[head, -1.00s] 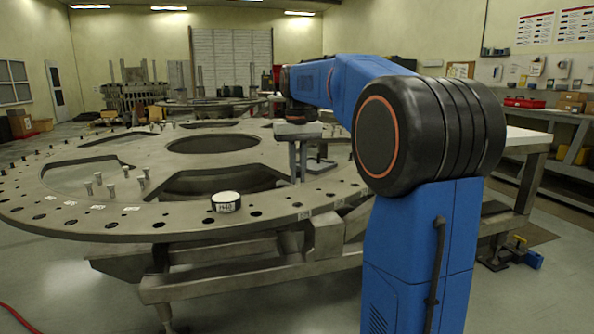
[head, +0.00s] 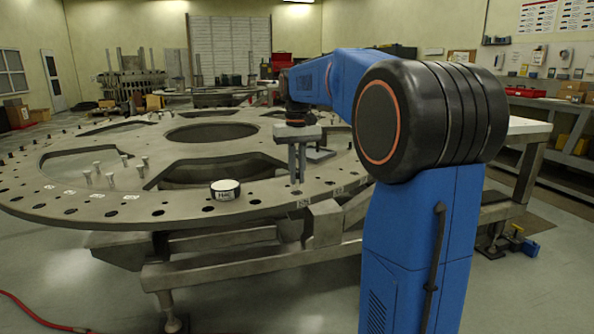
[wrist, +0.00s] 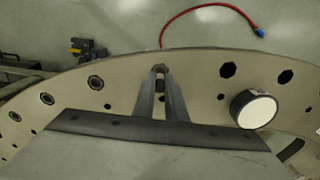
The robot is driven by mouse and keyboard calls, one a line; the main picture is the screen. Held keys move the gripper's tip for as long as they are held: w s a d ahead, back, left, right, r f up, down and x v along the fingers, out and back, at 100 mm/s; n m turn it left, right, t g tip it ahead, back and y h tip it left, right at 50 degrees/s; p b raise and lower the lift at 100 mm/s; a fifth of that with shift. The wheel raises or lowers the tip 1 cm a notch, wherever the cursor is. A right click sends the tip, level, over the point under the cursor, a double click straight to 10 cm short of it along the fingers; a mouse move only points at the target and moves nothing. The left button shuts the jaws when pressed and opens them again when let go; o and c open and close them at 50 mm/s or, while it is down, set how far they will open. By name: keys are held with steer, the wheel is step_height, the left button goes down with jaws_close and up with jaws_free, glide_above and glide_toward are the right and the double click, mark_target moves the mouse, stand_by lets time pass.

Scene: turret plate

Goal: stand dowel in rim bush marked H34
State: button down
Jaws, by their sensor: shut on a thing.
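My gripper (head: 297,181) points down over the near rim of the round turret plate (head: 150,208). In the wrist view its fingers (wrist: 160,73) are shut on a small dowel (wrist: 160,84), mostly hidden between them. The fingertips are close to the rim surface; I cannot tell whether the dowel touches it or enters a hole. Dark rim bushes show either side of the fingers, one to the left (wrist: 95,82) and one to the right (wrist: 227,70). Small white labels (head: 303,204) lie along the rim, too small to read, so I cannot pick out H34.
A black puck with a white top (head: 226,187) sits on the rim left of my gripper and also shows in the wrist view (wrist: 255,109). Several short pins (head: 110,180) stand on the plate farther left. Large cutouts open inside the rim. A red hose (head: 40,322) lies on the floor.

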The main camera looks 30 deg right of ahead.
steer(key=shift+f, duration=1.3)
steer(key=c, duration=1.7)
jaws_free()
step_height(320, 180, up, 17)
steer(key=shift+r, duration=0.15)
steer(key=shift+s, duration=0.1)
